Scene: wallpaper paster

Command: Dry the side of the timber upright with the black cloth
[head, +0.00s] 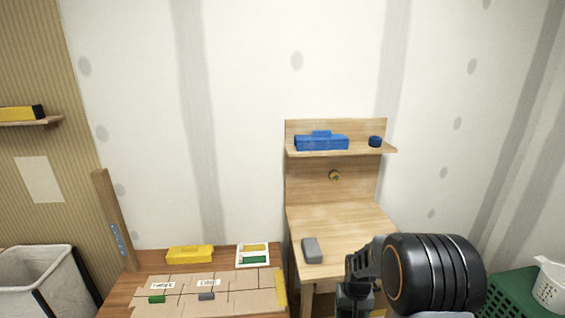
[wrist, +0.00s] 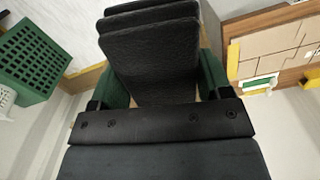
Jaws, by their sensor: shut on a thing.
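The timber upright (head: 113,215) stands at the left in the head view, against the wall beside the brown ribbed panel. A blue-grey patch (head: 118,240) shows on its lower side. The black cloth (wrist: 155,62) looks like a thick layered pad in the wrist view. My gripper (wrist: 162,85) is shut on it, with green fingers at either side. In the head view my gripper (head: 355,292) is low at the right, in front of the wooden desk and well apart from the upright. The cloth cannot be made out there.
A table with a cardboard mat (head: 230,301), a yellow box (head: 190,254) and a white tray (head: 239,262) stands between. A grey block (head: 312,250) lies on the desk (head: 345,225). A pale bin (head: 35,280) is left of the upright; a green crate (head: 515,290) is far right.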

